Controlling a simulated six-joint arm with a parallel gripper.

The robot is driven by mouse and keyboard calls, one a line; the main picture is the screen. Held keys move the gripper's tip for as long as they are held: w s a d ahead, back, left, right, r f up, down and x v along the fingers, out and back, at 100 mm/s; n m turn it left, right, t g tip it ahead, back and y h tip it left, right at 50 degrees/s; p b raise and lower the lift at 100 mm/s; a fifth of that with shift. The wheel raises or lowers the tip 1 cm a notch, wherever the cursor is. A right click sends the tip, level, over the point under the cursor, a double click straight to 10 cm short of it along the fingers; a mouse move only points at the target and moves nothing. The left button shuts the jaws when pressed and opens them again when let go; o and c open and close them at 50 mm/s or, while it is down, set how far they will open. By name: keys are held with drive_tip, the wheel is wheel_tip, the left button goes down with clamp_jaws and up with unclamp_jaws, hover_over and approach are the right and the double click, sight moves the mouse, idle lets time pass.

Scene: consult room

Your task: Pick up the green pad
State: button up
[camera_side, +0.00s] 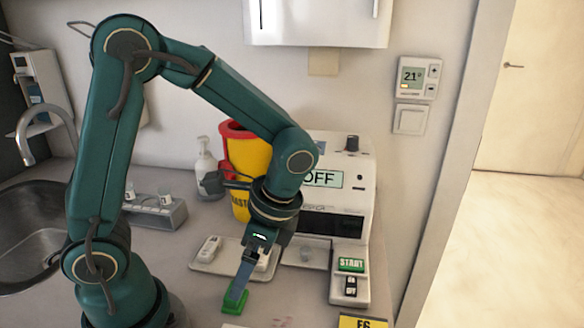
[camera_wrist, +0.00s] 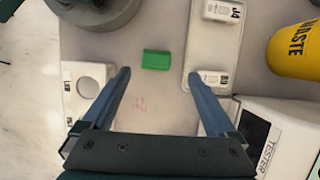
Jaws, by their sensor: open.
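The green pad (camera_wrist: 156,60) is a small rectangular block lying on the countertop. In the wrist view it lies a little beyond my open fingertips, between their lines, with clear space on both sides. In the side view the pad (camera_side: 262,300) is partly covered by my blue finger. My gripper (camera_wrist: 160,76) is open and empty, pointing down; in the side view my gripper (camera_side: 237,292) appears over the pad. I cannot tell its exact height above the pad.
A white tray (camera_wrist: 192,58) with labelled white devices lies close to the right of the pad in the wrist view. A yellow waste bin (camera_side: 252,160) and a tester (camera_side: 340,205) with a green START button stand behind. A sink (camera_side: 30,230) is at left.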

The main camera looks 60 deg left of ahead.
drive_tip(key=shift+s+f, duration=0.3)
drive_tip(key=shift+f, duration=0.3)
drive_tip(key=shift+x, duration=2.35)
drive_tip(key=shift+s, duration=0.1)
drive_tip(key=shift+c, duration=0.3)
clamp_jaws()
drive_tip(key=shift+r, duration=0.1)
